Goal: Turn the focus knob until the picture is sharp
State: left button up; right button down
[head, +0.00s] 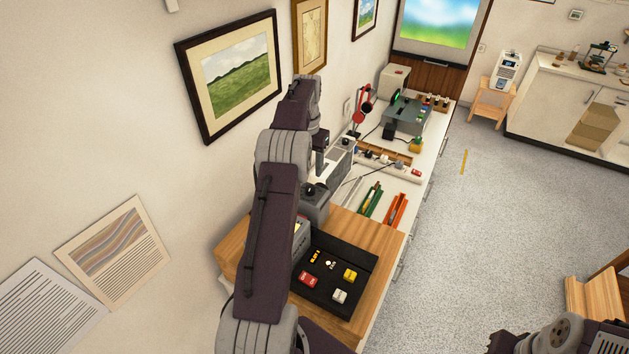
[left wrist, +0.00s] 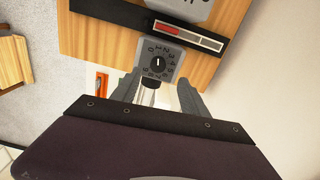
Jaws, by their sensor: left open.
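The focus knob (left wrist: 158,65) is a round black knob with a white pointer line, on a grey dial plate with numbers, in the left wrist view. The pointer stands roughly upward in that view. My left gripper (left wrist: 158,88) is open, its two fingers spread on either side just below the dial, apart from the knob. The picture on the screen (head: 440,20) at the back is blurred, blue above and green below.
A black strip with a red segment and paler segments (left wrist: 192,36) lies beside the dial. A black tray (head: 340,262) of small coloured parts sits on the wooden top (head: 372,232). Green (head: 370,200) and orange (head: 396,209) trays lie beyond. Open floor (head: 470,220) lies right.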

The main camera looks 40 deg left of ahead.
aim_at(310, 188)
pick_arm(q)
jog(key=f+p, duration=0.1)
jog(key=f, duration=0.7)
jog(key=shift+w+d+f+p, duration=0.1)
jog(key=shift+w+f+p, duration=0.1)
jog(key=shift+f+p, duration=0.15)
jog(key=shift+f, duration=0.1)
jog(key=shift+s+d, duration=0.1)
jog(key=shift+s, duration=0.05)
grip_shut()
